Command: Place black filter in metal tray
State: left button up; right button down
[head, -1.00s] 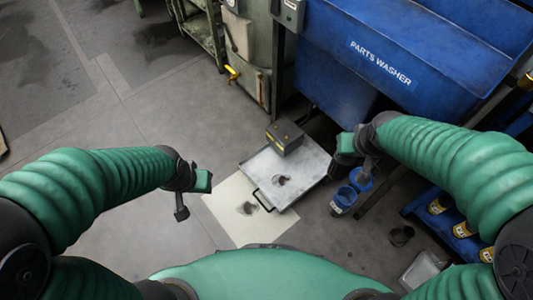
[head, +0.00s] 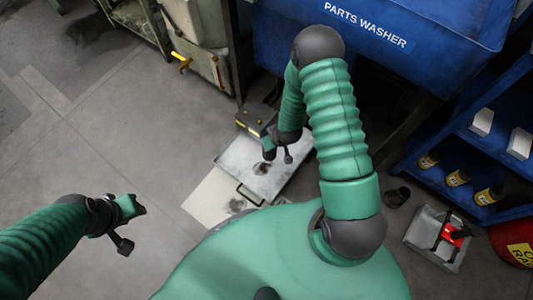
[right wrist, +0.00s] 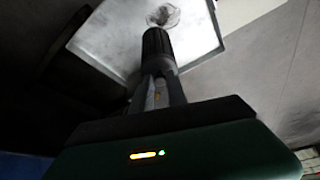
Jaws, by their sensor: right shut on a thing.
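The black filter (right wrist: 157,45), a dark ribbed cylinder, is held between the fingers of my right gripper (right wrist: 157,85) in the right wrist view. A flat metal tray (head: 286,178) with a dark handle lies on the floor; it fills the top of the wrist view (right wrist: 110,45), beyond the filter. In the head view my right gripper (head: 268,152) is over the tray, near its dark stain; the filter is hard to make out there. I cannot tell whether the filter touches the tray. My left gripper (head: 139,209) is over bare floor at left, its jaws unclear.
A dark box (head: 252,118) stands at the tray's back edge. A pale sheet (head: 207,200) lies in front. A black cylinder (head: 397,196) and a small metal tray (head: 413,236) with a red item are at right, near blue shelves (head: 420,140). Floor at left is clear.

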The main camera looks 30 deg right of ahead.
jog(key=f+b, duration=0.2)
jog(key=f, duration=0.2)
jog(key=f+b, duration=0.2)
jog(key=f, duration=0.2)
jog(key=s+f+b, duration=0.1)
jog(key=f+b, duration=0.1)
jog(key=f, duration=0.2)
jog(key=shift+d+f+b, duration=0.15)
jog(key=shift+b, duration=0.2)
jog(key=c, duration=1.3)
grip_release()
